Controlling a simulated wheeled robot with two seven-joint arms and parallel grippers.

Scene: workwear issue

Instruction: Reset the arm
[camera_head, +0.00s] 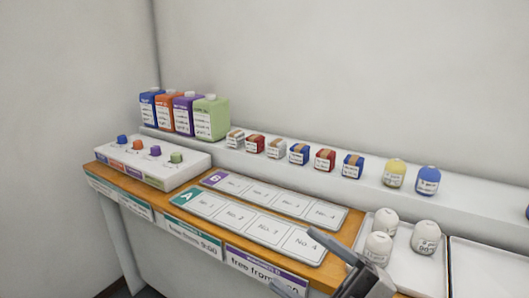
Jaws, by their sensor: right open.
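My right gripper (308,262) shows at the bottom, right of centre, over the front edge of the wooden counter (351,223). Its dark fingers are apart and nothing is between them. It is just in front of the grey board marked A (263,228), near that board's right end. My left gripper is out of view.
A board marked B (275,195) lies behind board A. White round jars (425,238) stand on a tray at right. Small boxes (299,153) and two jars (394,172) line the back ledge. Coloured bottles (211,119) and a knob panel (192,172) are at left.

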